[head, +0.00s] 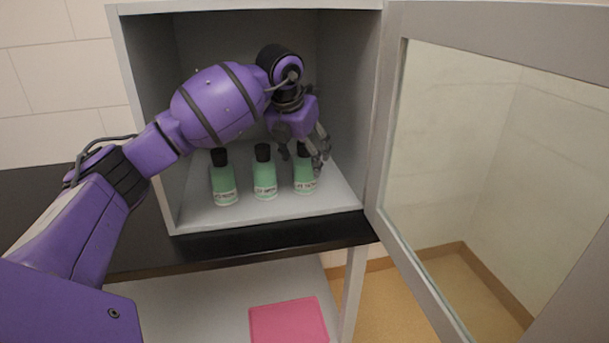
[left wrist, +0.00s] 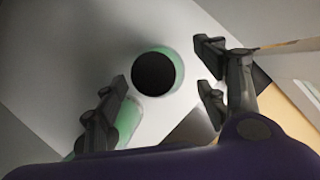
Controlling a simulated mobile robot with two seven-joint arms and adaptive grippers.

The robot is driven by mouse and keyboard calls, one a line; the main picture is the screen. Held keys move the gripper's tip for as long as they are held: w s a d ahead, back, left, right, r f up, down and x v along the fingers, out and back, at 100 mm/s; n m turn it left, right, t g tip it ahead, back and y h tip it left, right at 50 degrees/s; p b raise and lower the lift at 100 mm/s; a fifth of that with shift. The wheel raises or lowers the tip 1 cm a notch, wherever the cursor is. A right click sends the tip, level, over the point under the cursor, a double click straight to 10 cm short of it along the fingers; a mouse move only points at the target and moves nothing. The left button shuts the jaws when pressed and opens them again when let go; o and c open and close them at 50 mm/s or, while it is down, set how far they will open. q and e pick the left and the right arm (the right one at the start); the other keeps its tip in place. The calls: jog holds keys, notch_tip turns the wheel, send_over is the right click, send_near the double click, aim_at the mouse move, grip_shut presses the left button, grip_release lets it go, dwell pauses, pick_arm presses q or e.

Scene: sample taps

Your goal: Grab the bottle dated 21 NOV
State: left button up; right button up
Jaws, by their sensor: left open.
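Three green bottles with black caps and white labels stand upright in a row in the open cabinet: a left bottle (head: 224,183), a middle bottle (head: 264,177) and a right bottle (head: 304,180). The label dates are too small to read surely. My left gripper (head: 304,160) is open at the right bottle, pointing down with its fingers around the cap area. In the left wrist view the right bottle's black cap (left wrist: 154,72) lies between and a little beyond the open fingers (left wrist: 165,95). Another green bottle (left wrist: 127,120) is partly hidden by the left finger. My right gripper is not in view.
A black counter (head: 250,238) runs below, and a pink mat (head: 289,321) lies on a lower white surface.

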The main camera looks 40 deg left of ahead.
pick_arm(q)
jog(key=x, duration=0.3)
jog(key=shift+a, duration=0.1)
jog(key=c, duration=1.4)
